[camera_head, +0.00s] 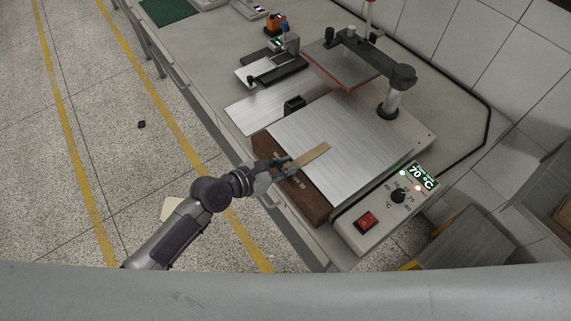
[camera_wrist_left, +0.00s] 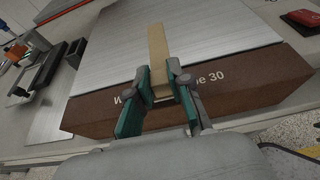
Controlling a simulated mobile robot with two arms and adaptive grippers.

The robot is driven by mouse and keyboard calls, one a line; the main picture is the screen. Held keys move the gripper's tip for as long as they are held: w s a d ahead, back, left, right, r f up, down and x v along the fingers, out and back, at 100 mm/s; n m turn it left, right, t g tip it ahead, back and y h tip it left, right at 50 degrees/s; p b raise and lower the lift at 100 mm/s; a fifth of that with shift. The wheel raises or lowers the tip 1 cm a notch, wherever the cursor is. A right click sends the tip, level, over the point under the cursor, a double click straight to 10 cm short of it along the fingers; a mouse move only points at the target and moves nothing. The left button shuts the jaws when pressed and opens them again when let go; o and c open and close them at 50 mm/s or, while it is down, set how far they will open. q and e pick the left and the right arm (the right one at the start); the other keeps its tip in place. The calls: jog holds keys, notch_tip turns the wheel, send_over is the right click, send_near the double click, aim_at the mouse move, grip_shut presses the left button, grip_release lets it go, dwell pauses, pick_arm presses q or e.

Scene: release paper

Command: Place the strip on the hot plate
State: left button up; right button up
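A narrow tan strip (camera_head: 309,158) extends from my left gripper (camera_head: 279,167) over the near-left edge of the hot plate's brushed metal top (camera_head: 350,135). In the left wrist view, the strip (camera_wrist_left: 158,50) stands between the green-padded fingers of my left gripper (camera_wrist_left: 160,79), which are closed on its near end. The strip's far part overlaps the metal top; I cannot tell whether it touches it. The hot plate's control panel (camera_head: 385,213) reads 70 °C. My right gripper is not in view.
A brown block (camera_head: 314,202) marked with text and "30" lies along the hot plate's near edge. A small black block (camera_head: 294,104) and a flat metal plate (camera_head: 255,109) are to the left. A press arm (camera_head: 365,55) stands behind. Most of the metal top is clear.

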pick_arm(q)
jog(key=o, duration=0.4)
jog(key=shift+o, duration=0.2)
jog(key=shift+r, duration=0.25)
jog(key=shift+s+a, duration=0.2)
jog(key=shift+a, duration=0.1)
jog(key=b+v, duration=0.1)
jog(key=v, duration=1)
jog(key=shift+r, duration=0.2)
